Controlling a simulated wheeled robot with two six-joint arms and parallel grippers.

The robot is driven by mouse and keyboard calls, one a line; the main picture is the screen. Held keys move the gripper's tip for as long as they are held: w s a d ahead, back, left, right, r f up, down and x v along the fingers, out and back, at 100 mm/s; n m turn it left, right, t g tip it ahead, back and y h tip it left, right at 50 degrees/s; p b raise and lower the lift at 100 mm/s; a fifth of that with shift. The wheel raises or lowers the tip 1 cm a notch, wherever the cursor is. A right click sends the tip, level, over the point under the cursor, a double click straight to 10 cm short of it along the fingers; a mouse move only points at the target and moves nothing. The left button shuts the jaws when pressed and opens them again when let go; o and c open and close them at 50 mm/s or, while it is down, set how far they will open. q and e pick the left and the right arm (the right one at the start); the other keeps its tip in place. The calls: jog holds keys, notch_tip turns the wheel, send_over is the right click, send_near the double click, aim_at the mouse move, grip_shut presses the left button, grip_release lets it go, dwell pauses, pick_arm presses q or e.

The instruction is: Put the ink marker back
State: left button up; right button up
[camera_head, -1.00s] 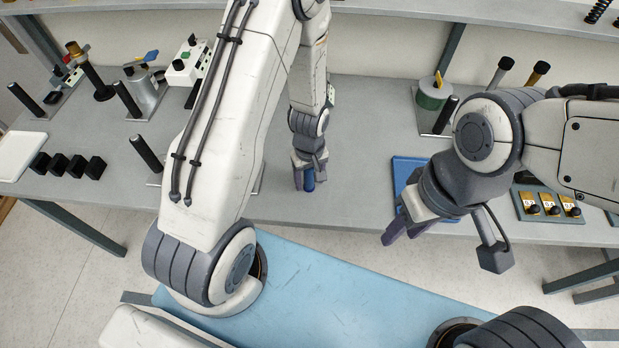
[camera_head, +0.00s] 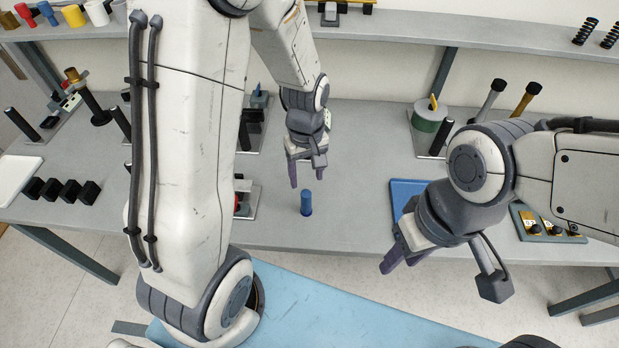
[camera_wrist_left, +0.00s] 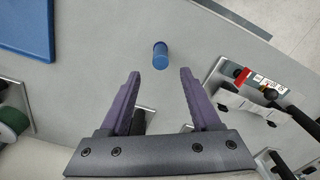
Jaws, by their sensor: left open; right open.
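The blue cylinder, which looks like the ink marker (camera_head: 306,203), stands upright on the grey bench near its front edge. It also shows in the left wrist view (camera_wrist_left: 160,55), just beyond the fingertips. My left gripper (camera_head: 307,182) is open and empty, just behind and above the marker, apart from it. Its two purple fingers (camera_wrist_left: 158,72) are spread wide in the wrist view. My right gripper (camera_head: 392,262) is open and empty at the bench's front edge, in front of the blue tray.
A blue tray (camera_head: 408,189) lies right of the marker. A green-and-white spool (camera_head: 432,116) stands behind it on a plate. Black blocks (camera_head: 62,190) and a white tray (camera_head: 16,178) are at the left. A machine with a red part (camera_wrist_left: 255,82) sits beside the marker, partly hidden by my arm.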

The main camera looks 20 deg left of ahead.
pick_arm(q)
jog(key=s+d+r+m, duration=0.5)
jog(key=s+d+m, duration=0.1)
jog(key=s+m, duration=0.2)
jog(key=s+d+r+m+h, duration=0.1)
jog(key=s+d+r+m, duration=0.5)
jog(key=s+m, duration=0.2)
jog(key=shift+s, duration=0.95)
jog(key=shift+d, duration=0.1)
